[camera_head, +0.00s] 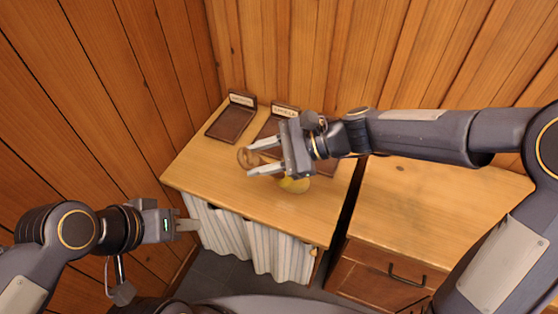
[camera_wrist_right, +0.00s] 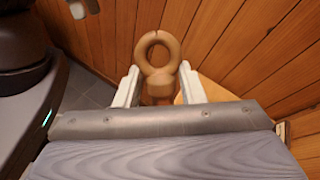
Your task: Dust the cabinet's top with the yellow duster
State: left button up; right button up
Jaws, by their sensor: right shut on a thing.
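The curtain-fronted cabinet (camera_head: 215,178) stands in the corner with a pale wooden top. My right gripper (camera_head: 250,164) is over this top, shut on a wooden handle with a ring end (camera_head: 245,157). In the right wrist view the ring (camera_wrist_right: 158,45) stands up just beyond the fingertips, with a knob between them. A rounded yellow duster head (camera_head: 295,185) shows below the gripper at the top's front part. The gripper hides its join to the handle, and I cannot tell whether it touches the wood. My left gripper (camera_head: 188,225) is left of the curtain, apart from the cabinet, its jaw gap unclear.
A wooden drawer unit (camera_head: 430,205) with a bare top stands to the right, across a narrow gap. Plank walls close in behind and left.

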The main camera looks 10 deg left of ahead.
jog(key=shift+s, duration=0.1)
jog(key=shift+a+f+b, duration=0.1)
jog(key=shift+f+b, duration=0.2)
jog(key=shift+b, duration=0.05)
notch_tip(320, 180, down, 4)
jog(key=b, duration=0.3)
jog(key=shift+a+f+b, duration=0.1)
jog(key=shift+f+b, duration=0.1)
jog(key=shift+b, duration=0.1)
